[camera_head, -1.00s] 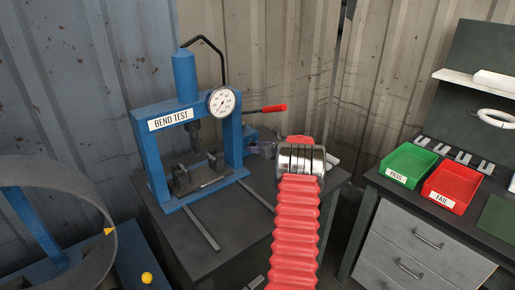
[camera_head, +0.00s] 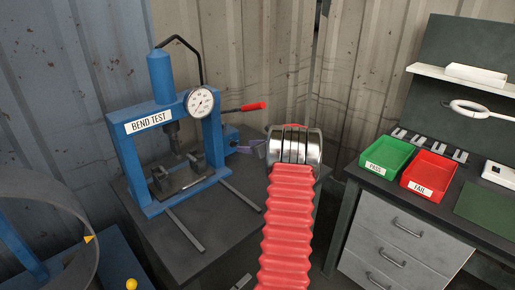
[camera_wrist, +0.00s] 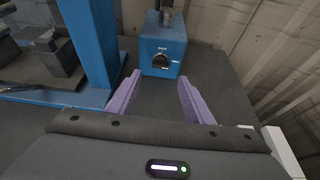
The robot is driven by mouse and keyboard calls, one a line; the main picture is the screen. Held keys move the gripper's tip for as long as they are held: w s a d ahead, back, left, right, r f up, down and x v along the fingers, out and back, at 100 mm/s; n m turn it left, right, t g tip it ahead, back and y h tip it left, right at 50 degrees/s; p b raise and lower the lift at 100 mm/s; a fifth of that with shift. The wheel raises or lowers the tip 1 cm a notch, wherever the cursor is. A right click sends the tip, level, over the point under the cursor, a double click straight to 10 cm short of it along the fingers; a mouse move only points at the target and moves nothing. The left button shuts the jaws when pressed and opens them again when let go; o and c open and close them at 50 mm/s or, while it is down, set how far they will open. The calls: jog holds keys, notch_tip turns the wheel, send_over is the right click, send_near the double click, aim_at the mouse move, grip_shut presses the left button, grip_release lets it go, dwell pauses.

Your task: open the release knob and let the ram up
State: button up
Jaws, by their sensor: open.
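The blue press frame (camera_head: 130,163), labelled BEND TEST, stands on the dark table with its ram (camera_head: 172,133) above two dark supports. A blue pump block (camera_head: 231,137) sits at its right. In the wrist view the block (camera_wrist: 175,45) has a dark round release knob (camera_wrist: 162,60) with a pale marking on its face. My gripper (camera_wrist: 160,78) is open and empty, its two purple fingers pointing at the block, one to each side of the knob and short of it.
A red-handled pump lever (camera_head: 254,106) sticks out to the right above the block. A round gauge (camera_head: 200,101) is on the press. Green PASS (camera_head: 384,157) and red FAIL (camera_head: 429,177) trays lie on the right bench. A corrugated wall stands behind.

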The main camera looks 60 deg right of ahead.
jog(key=v, duration=0.6)
jog(key=shift+s, duration=0.15)
jog(key=shift+a+r, duration=0.1)
jog(key=shift+a, duration=0.05)
jog(key=w+a+r+n+g+y, duration=0.1)
jog(key=w+a+r+n+y, duration=0.2)
jog(key=a, duration=0.7)
jog(key=w+a+r+n+g, duration=0.1)
jog(key=w+a+r+n, duration=0.3)
jog(key=a, duration=0.6)
jog(key=w+a+r+n+g+y, duration=0.1)
jog(key=w+a+r+n+y, duration=0.15)
jog(key=a+n, duration=0.55)
jog(key=s+a+r+n+g, duration=0.2)
jog(key=s+a+n, duration=0.15)
jog(key=a, duration=0.75)
jog(key=s+a+r+n+g, duration=0.1)
jog(key=s+a+r+n, duration=0.2)
jog(key=a, duration=0.8)
jog(key=s+a+f+n+g+h, duration=0.1)
jog(key=s+a+n, duration=0.6)
jog(key=s, duration=0.3)
jog(key=s+a+f+n+h, duration=0.1)
jog(key=s+a+f+n, duration=0.1)
jog(key=s+a+n, duration=0.5)
jog(key=s+n, duration=0.3)
jog(key=shift+s+a+g+h, duration=0.15)
jog(key=shift+a+g+h, duration=0.2)
jog(key=shift+g, duration=0.05)
